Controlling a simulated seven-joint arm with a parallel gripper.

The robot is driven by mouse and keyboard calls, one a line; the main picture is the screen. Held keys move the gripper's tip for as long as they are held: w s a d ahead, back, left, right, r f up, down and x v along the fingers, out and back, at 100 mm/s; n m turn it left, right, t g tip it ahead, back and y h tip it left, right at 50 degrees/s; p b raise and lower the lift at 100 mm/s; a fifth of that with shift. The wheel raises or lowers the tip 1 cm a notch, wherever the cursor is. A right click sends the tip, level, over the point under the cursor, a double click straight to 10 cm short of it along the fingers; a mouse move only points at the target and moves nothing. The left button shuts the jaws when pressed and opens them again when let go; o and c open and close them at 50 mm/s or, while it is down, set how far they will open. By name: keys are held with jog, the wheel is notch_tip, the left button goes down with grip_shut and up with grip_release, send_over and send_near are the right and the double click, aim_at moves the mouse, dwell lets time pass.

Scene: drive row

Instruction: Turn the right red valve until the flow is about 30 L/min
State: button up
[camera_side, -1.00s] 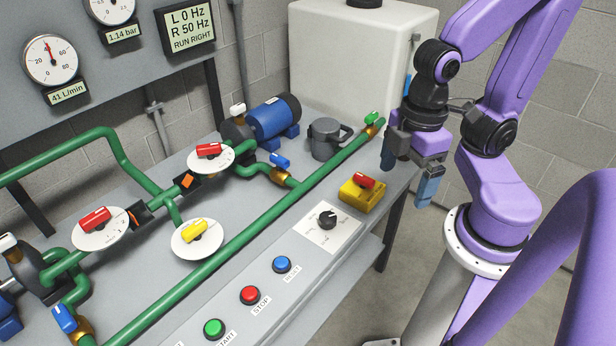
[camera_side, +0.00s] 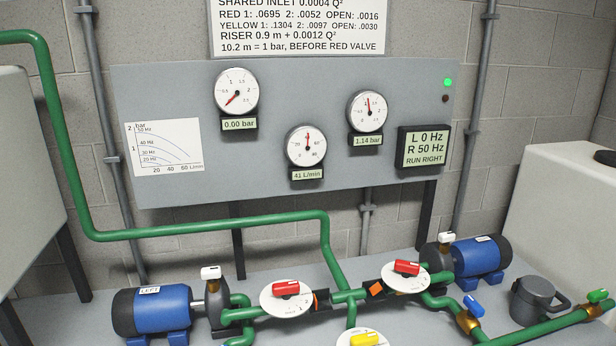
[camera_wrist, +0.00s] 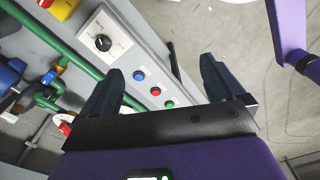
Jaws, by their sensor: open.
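The right red valve (camera_side: 407,267) has a red handle on a white round dial, on the green pipe beside the right pump. The flow gauge (camera_side: 306,146) on the panel reads 41 L/min. The left red valve (camera_side: 286,288) sits on a similar dial nearer the left pump. My gripper (camera_wrist: 163,68) shows only in the wrist view. Its two dark fingers are wide apart with nothing held. It is over the bench's front edge, with the blue, red and green buttons in view between the fingers, away from the right valve.
The left gauge (camera_side: 236,92) reads 0.00 bar, the right gauge (camera_side: 367,110) 1.14 bar. The display (camera_side: 424,149) reads L 0 Hz, R 50 Hz, RUN RIGHT. A yellow valve (camera_side: 364,340) stands in front. Green pipes and a grey jug (camera_side: 538,300) occupy the bench.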

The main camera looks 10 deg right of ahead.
jog(key=c, duration=0.8)
jog(key=w+a+r+y, duration=0.1)
jog(key=w+a, duration=0.3)
jog(key=w, duration=0.2)
jog(key=w+a+r, duration=0.2)
jog(key=w+a, duration=0.1)
jog(key=w, duration=0.3)
jog(key=m+t+y, duration=0.2)
jog(key=t, duration=0.1)
send_over(408, 264)
jog(key=s+d, duration=0.4)
jog(key=d, duration=0.2)
jog(key=x, duration=1.2)
jog(key=s+x, duration=0.1)
jog(key=x, duration=0.4)
jog(key=shift+w+a+f, duration=0.15)
jog(key=shift+a+f, duration=0.15)
jog(key=shift+f, duration=0.15)
